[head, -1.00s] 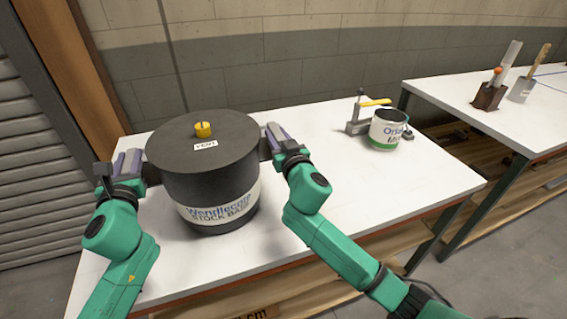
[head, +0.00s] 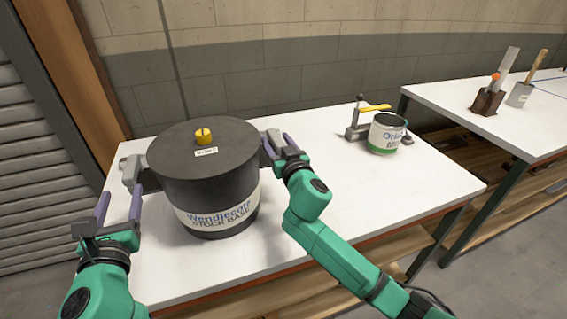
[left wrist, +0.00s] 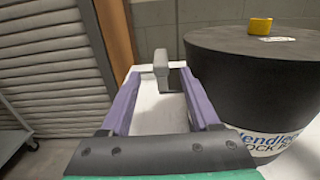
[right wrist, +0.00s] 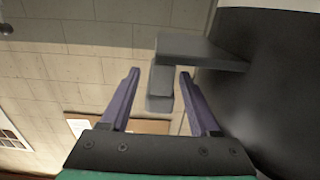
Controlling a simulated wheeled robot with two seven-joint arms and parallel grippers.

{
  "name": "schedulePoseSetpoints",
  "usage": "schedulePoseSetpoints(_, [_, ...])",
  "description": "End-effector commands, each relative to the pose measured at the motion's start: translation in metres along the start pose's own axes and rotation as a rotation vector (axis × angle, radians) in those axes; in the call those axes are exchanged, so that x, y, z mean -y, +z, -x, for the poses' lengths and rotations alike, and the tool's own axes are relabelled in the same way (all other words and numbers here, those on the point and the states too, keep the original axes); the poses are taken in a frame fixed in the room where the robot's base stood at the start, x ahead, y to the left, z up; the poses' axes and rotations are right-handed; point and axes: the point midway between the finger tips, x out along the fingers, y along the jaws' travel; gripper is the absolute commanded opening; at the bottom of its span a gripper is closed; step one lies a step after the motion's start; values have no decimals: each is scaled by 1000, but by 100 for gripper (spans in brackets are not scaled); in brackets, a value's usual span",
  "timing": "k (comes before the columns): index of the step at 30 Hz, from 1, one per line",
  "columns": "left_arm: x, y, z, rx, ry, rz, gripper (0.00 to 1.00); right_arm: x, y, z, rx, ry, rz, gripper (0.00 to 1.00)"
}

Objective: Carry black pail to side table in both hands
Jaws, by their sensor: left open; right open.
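The black pail (head: 205,175) stands upright on the near white table, with a yellow vent cap (head: 203,136) on its lid and a "Wendlecore Stock Base" label. A grey handle juts from each side. My left gripper (head: 119,192) is open, short of the left handle (head: 130,170); in the left wrist view that handle (left wrist: 162,68) lies ahead, between the finger lines. My right gripper (head: 278,140) is open close to the pail's right side. In the right wrist view the right handle (right wrist: 160,90) shows between the open fingers (right wrist: 159,74); contact is unclear.
Another white table (head: 450,95) at right holds tool holders (head: 487,101) and blue line markings. A wall is behind.

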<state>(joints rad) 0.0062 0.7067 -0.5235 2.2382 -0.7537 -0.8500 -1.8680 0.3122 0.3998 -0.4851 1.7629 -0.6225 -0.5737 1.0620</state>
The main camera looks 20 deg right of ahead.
Motion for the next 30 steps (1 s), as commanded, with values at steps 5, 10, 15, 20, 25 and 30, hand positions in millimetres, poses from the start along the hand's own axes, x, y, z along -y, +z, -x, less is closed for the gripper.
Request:
schedulePoseSetpoints(5, [0,0,10,1,0,0,62,0,1,7,0,-1,-1,62])
schedulePoseSetpoints(10, [0,0,10,1,0,0,62,1,2,44,2,-2,-3,62])
schedulePoseSetpoints(15, [0,0,10,1,0,0,62,0,2,91,3,-1,-3,62])
schedulePoseSetpoints(20, [0,0,10,1,0,0,62,0,0,117,1,0,-2,62])
schedulePoseSetpoints(25, [0,0,10,1,0,0,62,0,-1,122,-2,1,1,62])
schedulePoseSetpoints(30, [0,0,10,1,0,0,62,0,-1,122,-2,1,1,62])
